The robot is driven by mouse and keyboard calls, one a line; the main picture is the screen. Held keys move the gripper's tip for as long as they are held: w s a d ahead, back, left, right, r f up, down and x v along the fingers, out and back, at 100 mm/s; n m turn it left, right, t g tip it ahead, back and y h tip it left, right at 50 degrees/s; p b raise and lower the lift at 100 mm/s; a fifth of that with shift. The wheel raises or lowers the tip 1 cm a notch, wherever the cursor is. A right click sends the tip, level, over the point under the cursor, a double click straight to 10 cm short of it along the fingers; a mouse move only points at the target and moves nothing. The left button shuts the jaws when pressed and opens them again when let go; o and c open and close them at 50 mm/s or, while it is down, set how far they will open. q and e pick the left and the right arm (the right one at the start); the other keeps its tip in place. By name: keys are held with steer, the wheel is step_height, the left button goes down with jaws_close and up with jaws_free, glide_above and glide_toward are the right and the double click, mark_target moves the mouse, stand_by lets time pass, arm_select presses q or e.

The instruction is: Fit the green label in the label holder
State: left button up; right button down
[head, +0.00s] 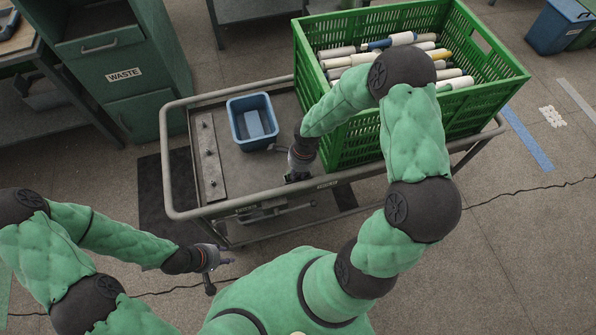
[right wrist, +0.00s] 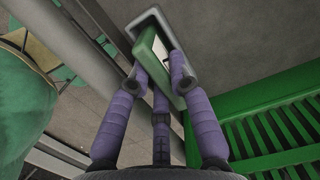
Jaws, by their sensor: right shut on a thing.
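The green label (right wrist: 147,48), with a pale face, shows at the top middle of the right wrist view. My right gripper (right wrist: 160,82) is shut on it, with a finger on either side. A grey, frame-like label holder (right wrist: 144,20) lies right behind and around the label's far end. I cannot tell whether the label is inside the frame or only in front of it. In the head view my right gripper (head: 291,178) is at the cart's front rail, left of the green crate; the label is hidden there. My left gripper (head: 225,262) is low, in front of the cart; its finger opening is unclear.
The grey cart (head: 220,108) carries a blue bin (head: 233,123) with a pale blue thing inside, and a green crate (head: 347,148) of several yarn tubes. A metal strip (head: 210,170) lies on its left side. A green WASTE cabinet (head: 140,98) stands behind left.

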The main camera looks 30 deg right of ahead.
steer(key=shift+f, duration=0.1)
steer(key=c, duration=0.6)
jaws_free()
stand_by(0.3)
steer(key=shift+r+p, duration=2.5)
steer(key=shift+r, duration=1.55)
